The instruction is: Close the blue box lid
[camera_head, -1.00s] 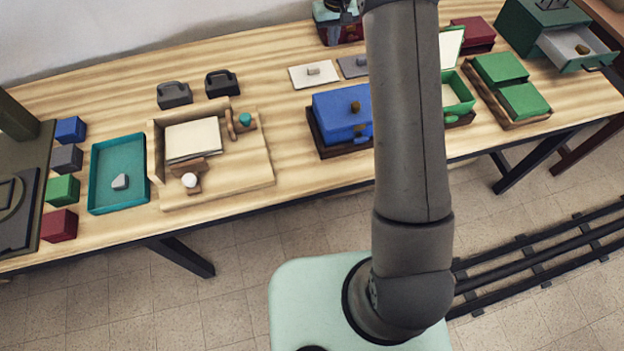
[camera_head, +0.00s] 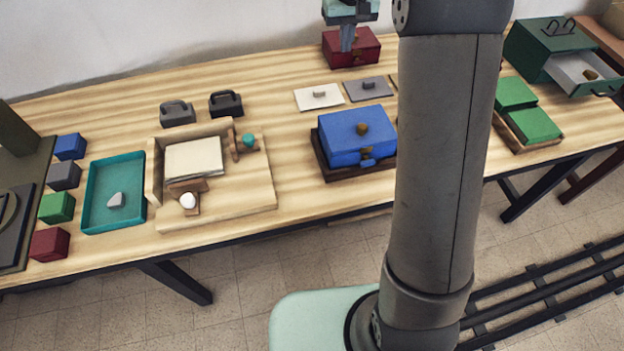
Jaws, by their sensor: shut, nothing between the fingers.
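The blue box (camera_head: 338,153) stands on a dark base in the middle of the table. Its blue lid (camera_head: 345,120) lies flat on top and looks closed, with a brown knob on it. A small blue and brown latch piece (camera_head: 367,161) shows at its front. My gripper (camera_head: 347,45) is at the top of the picture, behind the blue box and apart from it. Its fingers point down together, shut and empty, in front of or over a dark red box (camera_head: 365,52); I cannot tell whether they touch it.
My arm hides the table right of the blue box. A white plate (camera_head: 318,97) and a grey plate (camera_head: 367,89) lie behind it. A wooden tray holder (camera_head: 240,195) and teal tray (camera_head: 137,208) are left. Green blocks (camera_head: 530,125) and an open-drawer green cabinet (camera_head: 545,45) are right.

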